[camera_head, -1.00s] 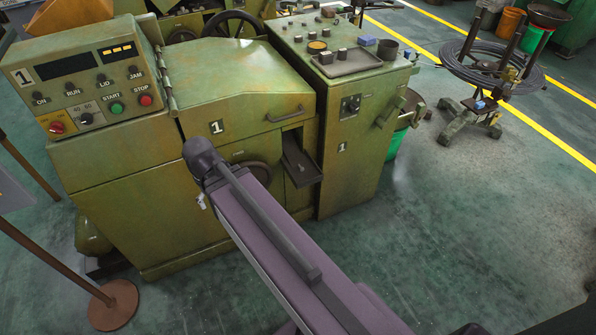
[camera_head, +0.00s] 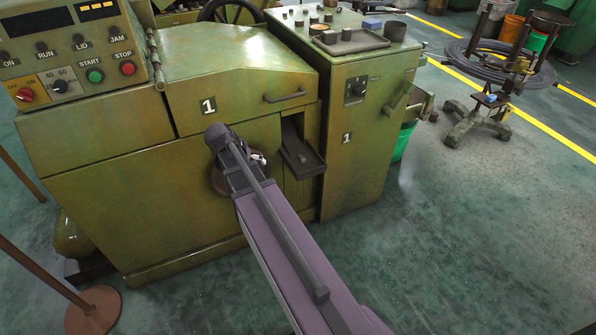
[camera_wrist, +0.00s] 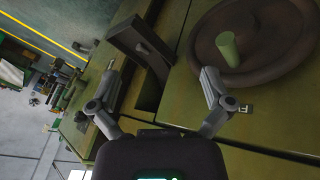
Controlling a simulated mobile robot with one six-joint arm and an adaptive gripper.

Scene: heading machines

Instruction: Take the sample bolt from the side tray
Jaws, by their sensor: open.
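The side tray (camera_head: 302,162) is a dark, shallow chute sticking out of the green machine's front, below the lid handle. In the wrist view the tray (camera_wrist: 125,35) is at upper left, seen turned on its side. A small grey piece (camera_wrist: 143,48), possibly the sample bolt, shows in it; its shape is too small to be sure. My gripper (camera_wrist: 159,78) is open and empty, its fingers spread wide, with the tray beyond the left finger. In the head view my arm's end is left of the tray and mostly hides the gripper.
A dark handwheel (camera_wrist: 275,50) with a pale green knob (camera_wrist: 228,48) is close to my right finger. The lid handle (camera_head: 285,95) juts out above the tray. A post base (camera_head: 94,311) stands at lower left.

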